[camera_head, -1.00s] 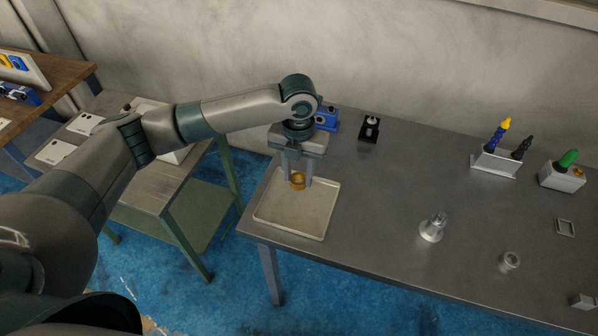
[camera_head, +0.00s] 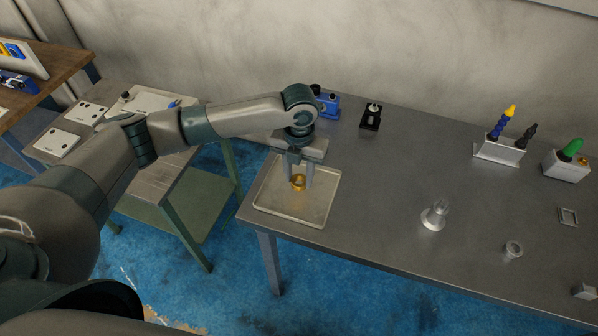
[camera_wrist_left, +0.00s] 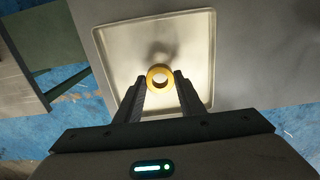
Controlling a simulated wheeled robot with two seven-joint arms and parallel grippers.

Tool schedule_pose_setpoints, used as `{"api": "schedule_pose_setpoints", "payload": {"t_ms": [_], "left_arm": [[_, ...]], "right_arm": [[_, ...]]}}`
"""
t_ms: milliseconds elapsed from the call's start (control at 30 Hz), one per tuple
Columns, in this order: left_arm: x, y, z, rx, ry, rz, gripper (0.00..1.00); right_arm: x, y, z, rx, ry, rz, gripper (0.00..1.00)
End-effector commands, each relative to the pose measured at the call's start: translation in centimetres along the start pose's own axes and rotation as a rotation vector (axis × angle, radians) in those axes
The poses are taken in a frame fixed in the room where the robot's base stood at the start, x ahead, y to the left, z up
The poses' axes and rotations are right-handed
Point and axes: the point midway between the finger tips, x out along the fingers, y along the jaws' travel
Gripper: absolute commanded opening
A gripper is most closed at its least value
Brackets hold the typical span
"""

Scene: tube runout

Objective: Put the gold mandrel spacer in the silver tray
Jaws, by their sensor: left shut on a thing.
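The gold mandrel spacer (camera_head: 298,183) is a small gold ring. My left gripper (camera_head: 300,181) is shut on it, pointing down over the silver tray (camera_head: 318,214). The tray is a shallow rectangle at the left end of the grey table. In the left wrist view the spacer (camera_wrist_left: 160,77) sits between the tips of my left gripper (camera_wrist_left: 160,80), with the tray (camera_wrist_left: 205,60) behind it. I cannot tell whether the spacer touches the tray floor. My right gripper is not in view.
A flanged silver part (camera_head: 433,216) and a small silver ring (camera_head: 512,250) stand on the table (camera_head: 385,190). A blue device (camera_head: 327,106) and a black block (camera_head: 371,117) are at the back. A nozzle holder (camera_head: 498,150) is at the right.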

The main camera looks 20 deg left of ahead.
Motion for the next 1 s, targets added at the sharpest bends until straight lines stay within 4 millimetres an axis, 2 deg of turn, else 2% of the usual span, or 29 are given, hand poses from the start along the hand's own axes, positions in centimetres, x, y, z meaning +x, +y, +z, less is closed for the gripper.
{"api": "schedule_pose_setpoints", "payload": {"t_ms": [367, 400, 467, 1000], "left_arm": [[0.19, -0.03, 0.01, 0.000, 0.000, -0.001, 0.12], [0.19, -0.03, 0.01, 0.000, 0.000, -0.001, 0.42], [0.19, -0.03, 0.01, 0.000, 0.000, 0.000, 0.57], [0.23, -0.01, -0.02, 0.000, 0.000, 0.000, 0.57]], "right_arm": [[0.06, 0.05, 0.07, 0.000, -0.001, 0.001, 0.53], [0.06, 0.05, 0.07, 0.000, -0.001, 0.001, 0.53], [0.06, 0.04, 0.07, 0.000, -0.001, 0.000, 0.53], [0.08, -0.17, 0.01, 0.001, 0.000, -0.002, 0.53]]}}
